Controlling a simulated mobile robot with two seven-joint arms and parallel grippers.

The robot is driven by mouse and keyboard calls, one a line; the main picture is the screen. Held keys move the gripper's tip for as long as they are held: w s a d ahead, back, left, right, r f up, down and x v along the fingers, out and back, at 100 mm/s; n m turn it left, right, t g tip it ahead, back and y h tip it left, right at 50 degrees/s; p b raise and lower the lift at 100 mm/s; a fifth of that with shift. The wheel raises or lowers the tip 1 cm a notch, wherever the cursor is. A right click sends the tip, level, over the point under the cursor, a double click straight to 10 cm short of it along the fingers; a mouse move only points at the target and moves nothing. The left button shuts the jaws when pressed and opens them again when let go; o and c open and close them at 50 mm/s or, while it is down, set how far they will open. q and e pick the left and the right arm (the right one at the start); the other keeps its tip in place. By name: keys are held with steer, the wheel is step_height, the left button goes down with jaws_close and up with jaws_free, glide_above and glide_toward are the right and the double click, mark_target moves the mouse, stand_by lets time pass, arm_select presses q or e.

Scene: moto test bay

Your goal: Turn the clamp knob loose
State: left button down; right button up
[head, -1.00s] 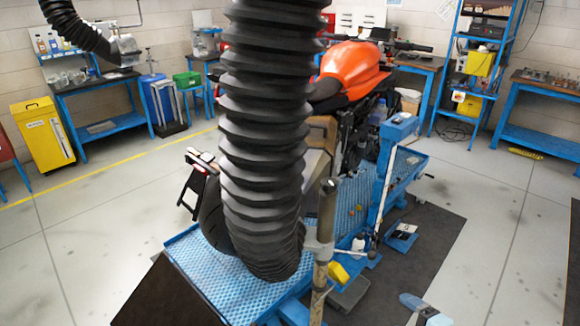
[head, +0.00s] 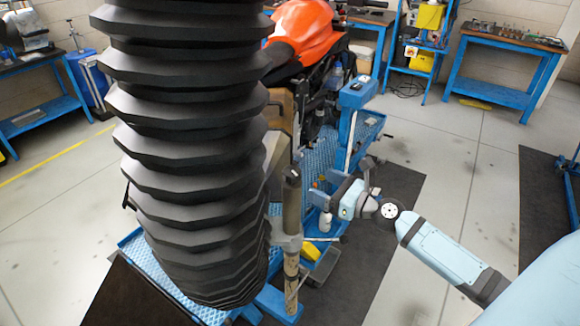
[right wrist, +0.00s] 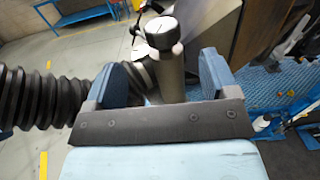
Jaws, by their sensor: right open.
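A round dark cap with a pale line across it, which looks like the clamp knob (head: 293,174), tops an upright post beside the blue lift. In the right wrist view the knob (right wrist: 163,33) is seen close up. My right gripper (head: 327,188) is just right of the knob in the head view, its fingers toward the post. In the right wrist view the right gripper (right wrist: 162,64) is open, with the knob and post showing between and beyond its blue fingers. I see no contact. My left gripper is out of view.
A thick black ribbed hose (head: 190,150) hangs close left of the post and hides much of the lift. An orange motorcycle (head: 303,28) stands on the blue lift (head: 366,130), which has a blue upright (head: 354,100). Open floor lies to the right.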

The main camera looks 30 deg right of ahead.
mark_target(300, 176)
steer(key=p+x, duration=0.2)
steer(key=x, duration=0.7)
steer(key=shift+w+a, duration=0.1)
steer(key=shift+w, duration=0.35)
steer(key=shift+f, duration=0.1)
steer(key=c, duration=0.9)
